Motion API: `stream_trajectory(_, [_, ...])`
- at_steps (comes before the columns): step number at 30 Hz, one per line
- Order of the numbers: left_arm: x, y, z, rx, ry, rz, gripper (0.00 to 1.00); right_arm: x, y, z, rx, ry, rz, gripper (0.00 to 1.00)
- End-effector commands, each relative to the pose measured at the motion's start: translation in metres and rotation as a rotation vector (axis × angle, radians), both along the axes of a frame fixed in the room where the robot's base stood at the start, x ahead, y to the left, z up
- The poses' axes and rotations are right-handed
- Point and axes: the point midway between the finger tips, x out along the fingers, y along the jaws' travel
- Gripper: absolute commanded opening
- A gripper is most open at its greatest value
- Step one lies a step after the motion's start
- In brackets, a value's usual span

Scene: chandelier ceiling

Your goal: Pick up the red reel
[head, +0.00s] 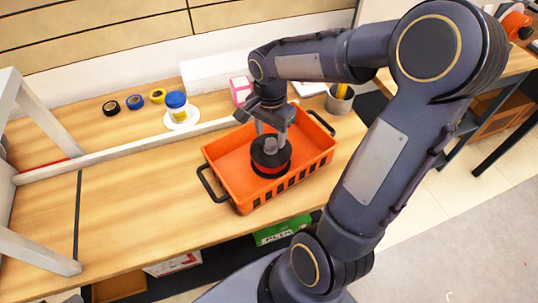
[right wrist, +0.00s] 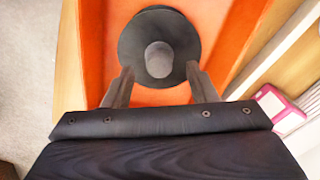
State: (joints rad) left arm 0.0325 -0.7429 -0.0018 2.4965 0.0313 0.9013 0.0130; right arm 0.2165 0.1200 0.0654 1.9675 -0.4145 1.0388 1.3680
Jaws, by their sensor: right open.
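The red reel (head: 270,168) stands upright in the orange crate (head: 226,155), with black flanges, a red band between them and a grey knob on top. My right gripper (head: 270,133) is over the crate, pointing down just above the reel. In the right wrist view the black top flange (right wrist: 134,40) and the grey knob show, and the two fingertips (right wrist: 158,76) are spread either side of the knob's near edge. The jaws are open and empty. I cannot tell whether they touch the reel. My left gripper is not in view.
The crate has black handles (head: 210,184) at both ends. A white frame (head: 35,115) is at the left. The tabletop left of the crate is clear.

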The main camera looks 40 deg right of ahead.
Motion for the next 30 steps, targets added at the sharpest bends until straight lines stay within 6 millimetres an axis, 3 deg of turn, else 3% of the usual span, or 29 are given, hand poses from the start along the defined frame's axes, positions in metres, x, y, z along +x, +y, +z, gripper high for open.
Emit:
stream_trajectory(5, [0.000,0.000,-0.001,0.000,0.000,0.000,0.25,-0.001,-0.001,-0.023,0.001,0.002,0.001,0.52])
stream_trajectory(13, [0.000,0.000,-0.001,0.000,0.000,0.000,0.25,0.000,-0.001,-0.026,0.000,0.000,0.000,0.52])
stream_trajectory(25, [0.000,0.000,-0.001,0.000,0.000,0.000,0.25,0.000,-0.001,-0.025,0.000,-0.001,0.001,0.01])
stream_trajectory(30, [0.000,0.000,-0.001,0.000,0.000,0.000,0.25,0.000,-0.001,-0.025,0.000,-0.001,0.001,0.00])
